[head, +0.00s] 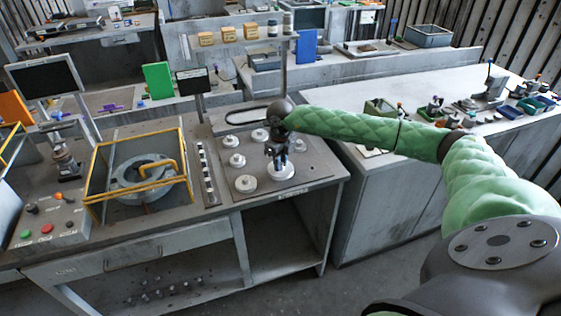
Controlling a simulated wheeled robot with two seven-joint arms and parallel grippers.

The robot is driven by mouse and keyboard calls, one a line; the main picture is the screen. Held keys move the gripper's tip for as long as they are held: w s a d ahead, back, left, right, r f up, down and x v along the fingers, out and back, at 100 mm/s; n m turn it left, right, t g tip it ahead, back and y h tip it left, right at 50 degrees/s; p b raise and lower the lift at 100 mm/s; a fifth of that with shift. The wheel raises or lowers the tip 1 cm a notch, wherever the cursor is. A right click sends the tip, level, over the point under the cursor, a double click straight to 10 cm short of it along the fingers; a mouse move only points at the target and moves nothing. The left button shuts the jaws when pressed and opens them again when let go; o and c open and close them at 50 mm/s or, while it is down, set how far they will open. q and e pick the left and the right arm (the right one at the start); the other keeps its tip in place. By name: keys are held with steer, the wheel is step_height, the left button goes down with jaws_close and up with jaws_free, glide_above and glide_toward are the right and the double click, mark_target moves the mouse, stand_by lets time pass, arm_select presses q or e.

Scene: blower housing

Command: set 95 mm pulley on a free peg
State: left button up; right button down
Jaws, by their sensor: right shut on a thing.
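My right gripper (278,163) points down over the grey peg plate (290,188) on the bench and is shut on a pale round pulley (281,173). The pulley lies level, low over the plate's right front part. Whether it touches the plate or sits on a peg is hidden under it. Other pale stepped pulleys stand on the plate: one at front left (246,184), one at the left (237,160), one behind it (231,141), one at the back (260,135). Another, at the right (300,146), is partly hidden by my gripper. My left gripper is out of view.
A yellow-edged guard frame (137,172) around a round metal housing (140,178) stands left of the plate. A narrow slotted strip (208,175) lies between them. A small dark screen (192,81) stands behind. A button box (48,228) is at far left.

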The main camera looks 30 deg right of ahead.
steer(key=shift+f, duration=0.1)
steer(key=shift+f+b, duration=0.1)
steer(key=shift+b, duration=0.3)
stand_by(0.3)
stand_by(0.4)
steer(key=shift+b, duration=0.4)
stand_by(0.5)
steer(key=shift+f+b, duration=1.05)
steer(key=shift+b, duration=0.1)
stand_by(0.5)
steer(key=c, duration=1.1)
jaws_free()
steer(key=shift+c, duration=0.2)
